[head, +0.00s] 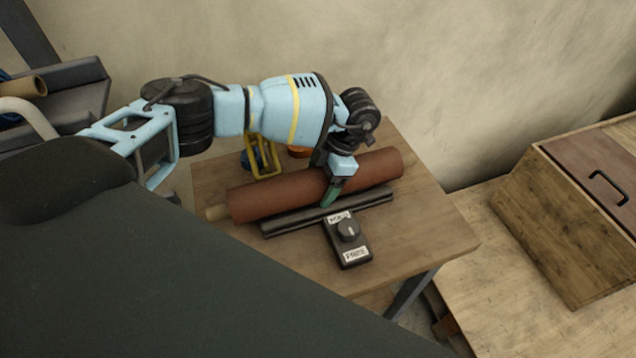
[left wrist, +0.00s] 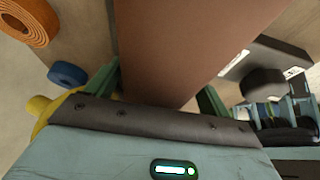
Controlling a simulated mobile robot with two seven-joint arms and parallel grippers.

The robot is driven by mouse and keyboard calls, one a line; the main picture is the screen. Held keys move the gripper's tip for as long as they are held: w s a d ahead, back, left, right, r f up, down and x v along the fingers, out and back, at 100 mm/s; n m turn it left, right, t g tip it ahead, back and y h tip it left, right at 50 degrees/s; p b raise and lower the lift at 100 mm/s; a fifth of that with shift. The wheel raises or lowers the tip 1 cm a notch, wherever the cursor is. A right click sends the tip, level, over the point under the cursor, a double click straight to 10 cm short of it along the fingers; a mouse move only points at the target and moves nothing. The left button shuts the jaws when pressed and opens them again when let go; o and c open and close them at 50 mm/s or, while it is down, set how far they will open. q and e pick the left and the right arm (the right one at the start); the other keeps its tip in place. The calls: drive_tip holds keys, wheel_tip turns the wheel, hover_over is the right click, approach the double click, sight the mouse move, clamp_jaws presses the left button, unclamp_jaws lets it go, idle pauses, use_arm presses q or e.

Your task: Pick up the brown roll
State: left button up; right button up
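The brown roll (head: 275,196) lies across the wooden table, with a paler core end showing at its left. It also fills the middle of the left wrist view (left wrist: 185,40). My left gripper (head: 338,182) is lowered over the roll. Its green fingers (left wrist: 157,90) stand on either side of the roll, with a narrow gap on the right side, so they look open around it. The far finger is mostly hidden in the head view. My right gripper is not in view.
A black bar (head: 290,220) lies along the roll's near side. A black knob box (head: 348,240) with white labels sits in front of it. A yellow frame (head: 263,170) and an orange coil (left wrist: 32,20) are behind. The table's right part (head: 430,225) is clear. A wooden cabinet (head: 585,220) stands right.

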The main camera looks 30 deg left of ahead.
use_arm(q)
drive_tip(key=c, duration=1.2)
drive_tip(key=shift+w+r, duration=0.1)
drive_tip(key=shift+r, duration=0.1)
drive_tip(key=shift+c, duration=0.7)
drive_tip(key=shift+r, duration=0.1)
drive_tip(key=shift+w+r, duration=0.1)
drive_tip(key=shift+r, duration=0.5)
wheel_tip(320, 180, up, 7)
drive_tip(key=shift+r, duration=0.9)
